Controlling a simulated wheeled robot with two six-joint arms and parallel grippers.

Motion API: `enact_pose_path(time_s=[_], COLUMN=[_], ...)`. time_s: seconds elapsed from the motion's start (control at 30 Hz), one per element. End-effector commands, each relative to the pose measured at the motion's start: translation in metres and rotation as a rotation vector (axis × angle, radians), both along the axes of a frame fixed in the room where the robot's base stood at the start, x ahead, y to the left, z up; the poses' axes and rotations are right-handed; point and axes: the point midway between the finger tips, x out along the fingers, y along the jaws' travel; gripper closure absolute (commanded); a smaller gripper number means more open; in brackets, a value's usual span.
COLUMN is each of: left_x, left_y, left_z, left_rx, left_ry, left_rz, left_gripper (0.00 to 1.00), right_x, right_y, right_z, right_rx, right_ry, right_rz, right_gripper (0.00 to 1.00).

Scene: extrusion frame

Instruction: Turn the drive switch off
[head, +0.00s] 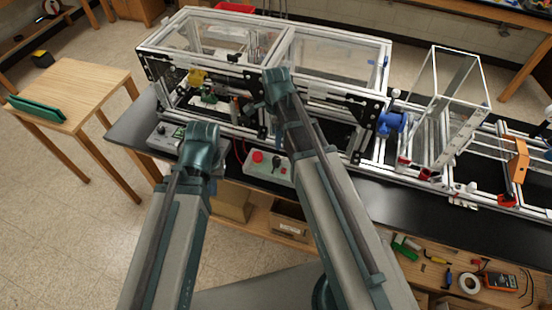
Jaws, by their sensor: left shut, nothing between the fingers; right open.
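A light control box (268,168) with a red button (257,156) and a small dark switch (277,161) sits on the black bench top at the front of the frame. Which control is the drive switch cannot be read from its label. My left gripper (201,134) is at the end of the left arm, left of this box; it is shut and empty, its fingertips hard to make out. My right gripper (277,84) is open, up at the frame's front middle post, beyond and above the box; its fingers are mostly hidden. Neither visibly touches the switch.
A second control box (165,138) with a knob stands left of my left gripper. The clear-panelled extrusion frame (325,92) fills the bench behind. A blue motor (391,122) and a conveyor section lie to the right. Tools and a multimeter (500,281) lie on the lower shelf.

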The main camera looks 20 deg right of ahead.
Motion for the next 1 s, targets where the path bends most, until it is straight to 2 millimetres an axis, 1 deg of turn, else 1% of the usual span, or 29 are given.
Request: enact_pose_path(time_s=[0.03,0.17,0.8,0.9,1.0], left_x=[0.000,0.000,0.000,0.000,0.000], left_y=[0.000,0.000,0.000,0.000,0.000], left_z=[-0.009,-0.024,-0.113,-0.123,-0.129], left_rx=[0.000,0.000,0.002,0.002,0.002], left_ry=[0.000,-0.001,0.000,0.000,0.000], left_rz=[0.000,0.001,-0.014,-0.013,-0.013], left_gripper=[1.00,1.00,1.00,1.00,1.00], right_x=[0.000,0.000,0.000,0.000,0.000], right_y=[0.000,0.000,0.000,0.000,0.000], right_z=[-0.009,-0.024,-0.113,-0.123,-0.129], right_rx=[0.000,0.000,0.000,0.000,0.000], right_ry=[0.000,0.000,0.000,0.000,0.000], right_rz=[0.001,0.001,0.002,0.002,0.002], right_gripper=[0.29,0.29,0.29,0.29,0.29])
